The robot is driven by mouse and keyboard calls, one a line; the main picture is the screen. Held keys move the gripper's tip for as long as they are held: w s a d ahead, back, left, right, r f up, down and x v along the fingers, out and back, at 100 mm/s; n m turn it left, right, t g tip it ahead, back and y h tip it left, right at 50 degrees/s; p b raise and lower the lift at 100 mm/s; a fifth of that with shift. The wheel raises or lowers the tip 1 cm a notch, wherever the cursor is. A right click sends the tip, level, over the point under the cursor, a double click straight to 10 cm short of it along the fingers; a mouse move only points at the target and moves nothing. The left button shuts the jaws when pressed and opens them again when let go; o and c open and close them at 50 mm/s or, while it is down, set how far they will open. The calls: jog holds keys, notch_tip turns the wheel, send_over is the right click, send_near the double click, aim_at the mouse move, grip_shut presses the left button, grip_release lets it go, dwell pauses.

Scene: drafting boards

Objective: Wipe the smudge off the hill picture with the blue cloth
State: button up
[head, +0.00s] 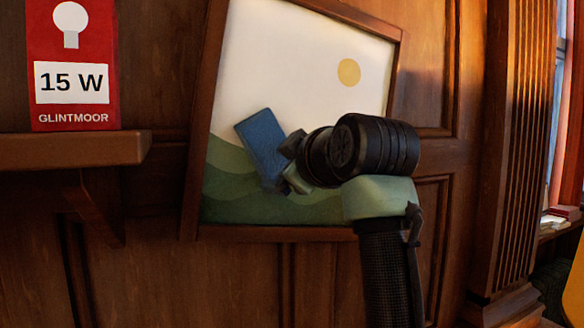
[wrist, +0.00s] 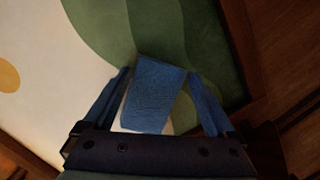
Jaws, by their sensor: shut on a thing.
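The hill picture (head: 300,70) hangs on the wood wall in a brown frame, with green hills, a pale sky and a yellow sun. My gripper (head: 285,165) is in front of its lower left part. It is shut on the blue cloth (head: 260,142), a folded block. In the wrist view the cloth (wrist: 154,95) sits between the two fingers, over the green hills (wrist: 205,35) and near the pale area. I cannot tell whether the cloth touches the picture. No smudge is visible; the cloth, gripper and arm hide part of the picture.
A wooden shelf (head: 70,150) juts from the wall at left, bearing a red box (head: 72,118) marked 15 W. The picture's raised frame (head: 202,110) borders the surface. A fluted wood column (head: 505,150) and a window stand at right.

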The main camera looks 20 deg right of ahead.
jog(key=s+b, duration=0.2)
jog(key=s, duration=0.4)
jog(key=shift+d+b, duration=0.15)
jog(key=shift+b, duration=0.25)
jog(key=s+b, duration=0.1)
jog(key=s, duration=0.2)
dwell(0.4)
dwell(0.4)
